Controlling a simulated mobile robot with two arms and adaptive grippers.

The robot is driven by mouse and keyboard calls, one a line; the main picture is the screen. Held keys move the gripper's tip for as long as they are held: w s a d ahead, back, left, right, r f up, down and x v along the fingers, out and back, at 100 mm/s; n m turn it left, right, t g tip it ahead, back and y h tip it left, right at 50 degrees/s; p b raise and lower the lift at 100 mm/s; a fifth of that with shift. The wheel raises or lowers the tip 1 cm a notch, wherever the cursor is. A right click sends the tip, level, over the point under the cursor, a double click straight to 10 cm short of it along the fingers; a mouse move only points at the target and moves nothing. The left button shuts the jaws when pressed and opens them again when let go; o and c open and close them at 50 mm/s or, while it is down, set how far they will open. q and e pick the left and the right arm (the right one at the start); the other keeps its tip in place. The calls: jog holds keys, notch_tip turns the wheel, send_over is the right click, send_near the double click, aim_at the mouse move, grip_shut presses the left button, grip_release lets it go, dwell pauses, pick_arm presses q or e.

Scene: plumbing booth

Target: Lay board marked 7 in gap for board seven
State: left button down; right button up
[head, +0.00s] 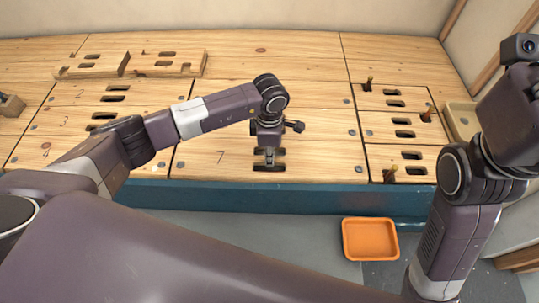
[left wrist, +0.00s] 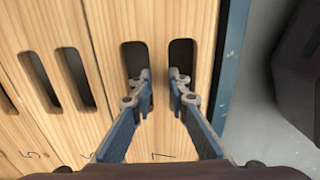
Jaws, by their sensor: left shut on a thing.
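The board marked 7 (head: 205,160) lies in the front row of the plank deck, along the blue front beam. It looks about level with the planks around it, with thin seams at its ends. It has two slots near its middle. My left gripper (head: 268,158) points down at these slots. In the left wrist view the two fingertips (left wrist: 160,78) reach into the slots and are shut on the strip of board between them. The board marked 7 (left wrist: 118,100) fills the middle there, its number partly covered by my gripper. My right gripper is not visible.
Two loose slotted boards (head: 165,63) lie on top of the deck at back left. Small upright wooden pieces (head: 391,174) stand in openings at right. A pale bin (head: 460,122) is at the right edge. An orange tray (head: 370,240) sits below the blue front beam (head: 320,195).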

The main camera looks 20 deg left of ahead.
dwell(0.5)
pick_arm(q)
jog(key=c, duration=1.8)
grip_release()
jog(key=shift+o, duration=0.2)
jog(key=shift+f, duration=0.1)
jog(key=shift+f, duration=0.1)
notch_tip(320, 180, up, 12)
